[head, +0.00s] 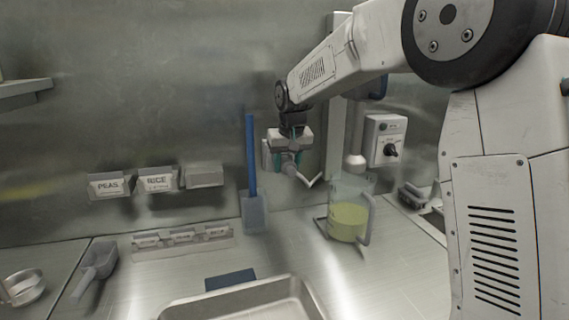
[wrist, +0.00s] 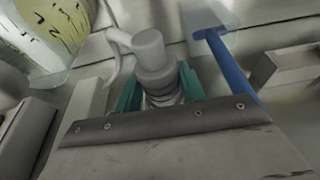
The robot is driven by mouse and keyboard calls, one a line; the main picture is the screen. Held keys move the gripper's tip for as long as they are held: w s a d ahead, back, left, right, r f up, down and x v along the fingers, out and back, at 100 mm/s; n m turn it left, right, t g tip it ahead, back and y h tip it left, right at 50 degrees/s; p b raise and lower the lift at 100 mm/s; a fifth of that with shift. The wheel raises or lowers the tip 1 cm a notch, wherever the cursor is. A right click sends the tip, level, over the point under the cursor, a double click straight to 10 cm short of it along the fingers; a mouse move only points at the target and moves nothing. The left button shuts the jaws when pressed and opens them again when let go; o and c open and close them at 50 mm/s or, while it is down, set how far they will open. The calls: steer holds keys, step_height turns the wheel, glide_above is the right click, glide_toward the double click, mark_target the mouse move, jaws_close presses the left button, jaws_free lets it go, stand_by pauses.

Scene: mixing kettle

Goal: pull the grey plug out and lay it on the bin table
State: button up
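My gripper (head: 291,158) is in the air in front of the steel wall, left of the measuring jug, pointing down. In the wrist view its teal fingers (wrist: 160,88) close on both sides of a grey round piece with a bent side arm (wrist: 152,52), which looks to be the grey plug; it also shows below the fingers in the head view (head: 290,172). It hangs clear of the counter. The bin table (head: 105,292) is the steel counter at the left, below the labelled bins. No socket or opening is clearly visible.
A clear jug with yellow-green liquid (head: 348,220) stands right of my gripper. A blue-handled spatula (head: 252,165) leans behind, at left. A metal scoop (head: 97,262), small bins (head: 182,238) and a steel pan (head: 262,300) occupy the counter. A control box (head: 385,140) is on the wall.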

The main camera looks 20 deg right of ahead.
steer(key=shift+s, duration=0.3)
steer(key=s, duration=0.5)
steer(key=shift+s, duration=0.25)
stand_by(0.5)
steer(key=shift+a, duration=0.1)
stand_by(0.4)
